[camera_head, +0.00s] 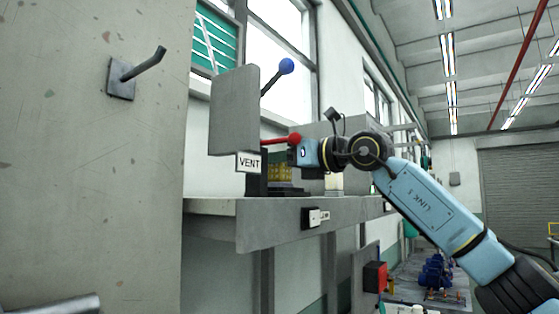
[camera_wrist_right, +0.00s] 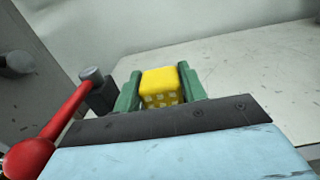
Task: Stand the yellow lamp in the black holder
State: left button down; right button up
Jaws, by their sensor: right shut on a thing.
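The yellow lamp (camera_wrist_right: 160,84) is a block with a pale grid pattern on one side. In the right wrist view it sits between the two green fingers of my right gripper (camera_wrist_right: 161,88), which is shut on it. In the head view the lamp (camera_head: 280,172) shows above the grey bench, partly behind the lever assembly. A low black base (camera_head: 287,192) shows below the lamp there and may be the holder; whether they touch I cannot tell. The fingers are hard to make out in the head view. My left gripper is out of view.
A red-knobbed lever (camera_head: 281,140) is close beside my right gripper, above a VENT sign (camera_head: 249,163). A grey panel (camera_head: 234,110) and a blue-knobbed lever (camera_head: 286,67) stand nearby. The grey bench (camera_head: 250,220) has a front edge. A wall hook (camera_head: 138,70) is at left.

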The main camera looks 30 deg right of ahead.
jog(key=o, duration=1.1)
jog(key=b+v, duration=0.3)
jog(key=v, duration=1)
jog(key=shift+s, duration=0.25)
jog(key=shift+d, duration=0.1)
